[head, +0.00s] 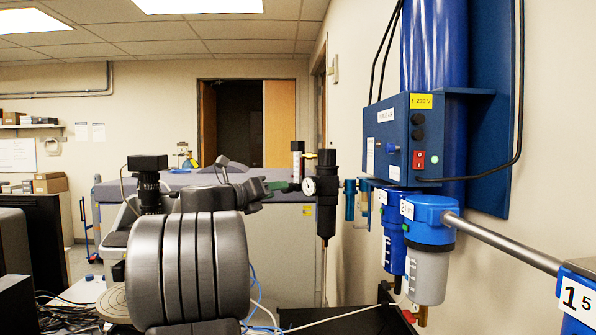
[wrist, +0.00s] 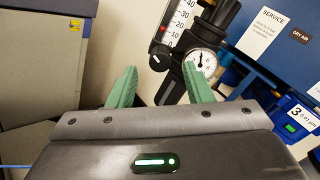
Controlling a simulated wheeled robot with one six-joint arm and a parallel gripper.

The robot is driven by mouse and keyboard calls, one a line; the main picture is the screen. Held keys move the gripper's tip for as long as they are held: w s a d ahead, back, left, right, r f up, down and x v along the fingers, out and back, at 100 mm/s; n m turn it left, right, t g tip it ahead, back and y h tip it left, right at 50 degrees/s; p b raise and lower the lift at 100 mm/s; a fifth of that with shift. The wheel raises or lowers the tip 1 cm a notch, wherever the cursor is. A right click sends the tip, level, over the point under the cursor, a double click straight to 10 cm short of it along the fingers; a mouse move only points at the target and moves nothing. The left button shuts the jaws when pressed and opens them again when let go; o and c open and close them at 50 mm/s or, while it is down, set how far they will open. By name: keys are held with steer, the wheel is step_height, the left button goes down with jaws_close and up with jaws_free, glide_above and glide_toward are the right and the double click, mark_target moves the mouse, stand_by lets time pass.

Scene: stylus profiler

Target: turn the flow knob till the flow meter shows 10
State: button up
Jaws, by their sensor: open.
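The flow meter (wrist: 178,25) is a white upright scale with black numbers at the top of the wrist view. A small red mark shows at its left edge, but I cannot read the value surely. In the head view the meter (head: 297,158) is small and unreadable. The flow knob (wrist: 160,58) is black with a pale pointer line, just below the scale. My gripper (wrist: 159,86) has green fingers, open and empty. In the wrist view the knob appears between and beyond the fingertips, with no contact visible. In the head view my gripper (head: 283,186) is partly hidden by my arm.
A round pressure gauge (wrist: 203,62) sits close behind my right finger, on a black regulator (head: 327,190). Blue filters (head: 428,222) and a blue control box (head: 405,140) with a red switch are on the right wall. A grey cabinet (wrist: 45,70) stands at left.

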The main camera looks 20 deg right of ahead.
steer(key=v, duration=0.6)
steer(key=shift+s+a, duration=0.1)
steer(key=b+v, duration=0.3)
steer(key=v, duration=1)
steer(key=shift+s+a, duration=0.2)
steer(key=shift+a, duration=0.1)
steer(key=shift+w+d, duration=0.1)
stand_by(1.5)
steer(key=p+x, duration=0.3)
steer(key=x, duration=1.3)
